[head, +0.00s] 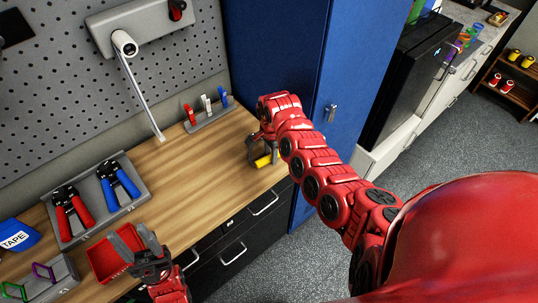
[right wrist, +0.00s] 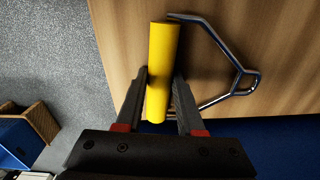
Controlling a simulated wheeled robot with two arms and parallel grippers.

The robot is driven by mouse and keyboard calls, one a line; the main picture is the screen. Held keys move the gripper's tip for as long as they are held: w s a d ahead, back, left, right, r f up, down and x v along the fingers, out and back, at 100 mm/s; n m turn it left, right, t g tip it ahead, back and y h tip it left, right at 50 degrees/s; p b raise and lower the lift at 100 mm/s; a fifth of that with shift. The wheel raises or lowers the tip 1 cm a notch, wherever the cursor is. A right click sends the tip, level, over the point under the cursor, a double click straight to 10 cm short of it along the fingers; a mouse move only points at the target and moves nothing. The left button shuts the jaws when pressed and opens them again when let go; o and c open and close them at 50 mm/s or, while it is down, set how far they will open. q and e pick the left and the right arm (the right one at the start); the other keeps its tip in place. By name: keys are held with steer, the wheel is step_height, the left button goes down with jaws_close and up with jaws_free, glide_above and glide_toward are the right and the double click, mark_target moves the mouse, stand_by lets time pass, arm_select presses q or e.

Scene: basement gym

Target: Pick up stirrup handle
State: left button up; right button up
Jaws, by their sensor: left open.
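The stirrup handle has a yellow cylindrical grip (right wrist: 162,60) and a bent metal frame (right wrist: 238,70). In the head view its yellow grip (head: 264,160) shows at the right end of the wooden workbench, near the front edge. My right gripper (right wrist: 162,75) has one finger against each side of the yellow grip, and the metal frame extends to the right in the wrist view. I cannot tell whether the handle is lifted off the wood. My left gripper (head: 136,240) is open and empty above the red tray (head: 104,262) at the front left.
Red and blue pliers (head: 120,180) lie in a grey tray. A small rack with coloured tools (head: 207,111) and a lamp (head: 140,85) stand near the pegboard. A blue cabinet (head: 285,50) closes off the bench's right end. The middle of the bench is clear.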

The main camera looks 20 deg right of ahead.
jaws_close()
steer(key=shift+r, duration=0.1)
steer(key=shift+d+r, duration=0.1)
steer(key=shift+r, duration=0.05)
steer(key=shift+w+r, duration=0.1)
steer(key=shift+r, duration=0.25)
step_height(320, 180, up, 6)
steer(key=b, duration=0.3)
steer(key=shift+r+b, duration=0.25)
steer(key=shift+b, duration=0.05)
steer(key=shift+r+p, duration=0.35)
steer(key=shift+r, duration=1.05)
